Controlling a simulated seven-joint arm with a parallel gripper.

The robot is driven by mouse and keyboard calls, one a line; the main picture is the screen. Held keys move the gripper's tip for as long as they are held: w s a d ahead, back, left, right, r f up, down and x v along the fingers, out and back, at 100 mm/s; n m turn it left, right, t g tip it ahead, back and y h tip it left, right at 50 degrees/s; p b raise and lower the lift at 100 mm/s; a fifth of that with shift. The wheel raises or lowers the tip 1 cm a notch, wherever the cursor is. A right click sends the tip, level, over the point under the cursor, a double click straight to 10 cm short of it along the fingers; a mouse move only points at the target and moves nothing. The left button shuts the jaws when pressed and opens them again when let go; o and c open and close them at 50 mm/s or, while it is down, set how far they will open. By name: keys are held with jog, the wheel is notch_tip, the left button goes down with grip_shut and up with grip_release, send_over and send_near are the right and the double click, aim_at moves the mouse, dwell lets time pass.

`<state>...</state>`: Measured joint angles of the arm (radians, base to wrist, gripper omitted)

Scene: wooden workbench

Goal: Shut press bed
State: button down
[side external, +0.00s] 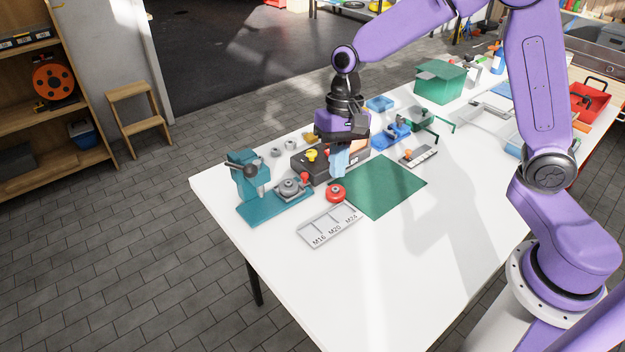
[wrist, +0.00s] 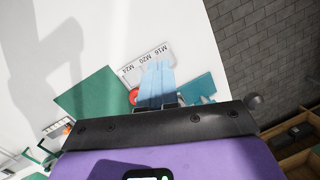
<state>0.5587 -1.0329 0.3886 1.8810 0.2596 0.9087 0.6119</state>
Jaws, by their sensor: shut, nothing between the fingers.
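The teal press (side external: 247,175) stands upright at the left end of the white bench, with a dark ball-ended lever at its top. Its flat teal bed (side external: 262,211) extends to the right, with a grey round fixture (side external: 290,188) on it. Part of the teal press also shows in the wrist view (wrist: 197,90), right of the fingers. My gripper (side external: 339,174) is shut and empty, its light blue fingers pointing down, right of the bed and apart from it. The fingers also show in the wrist view (wrist: 157,66). They partly hide a red round part (side external: 336,192).
A dark control box (side external: 312,164) with yellow and red buttons is behind the fingers. A blue vise-like tool (side external: 392,135) is farther back. The bench front is clear.

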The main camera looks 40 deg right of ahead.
jog(key=w+d+f+m+t+y, duration=0.1)
jog(key=w+d+f+m, duration=0.55)
jog(key=w, duration=0.35)
jog(key=w+d+f+m+y, duration=0.1)
jog(key=w+d+f+m, duration=0.55)
jog(key=w+m, duration=0.2)
jog(key=x, duration=1)
jog(key=shift+w+a, duration=0.25)
jog(key=shift+w, duration=0.15)
jog(key=a, duration=1)
jog(key=shift+r, duration=0.1)
jog(key=v, duration=1)
jog(key=shift+s+d, duration=0.15)
jog(key=shift+d, duration=0.1)
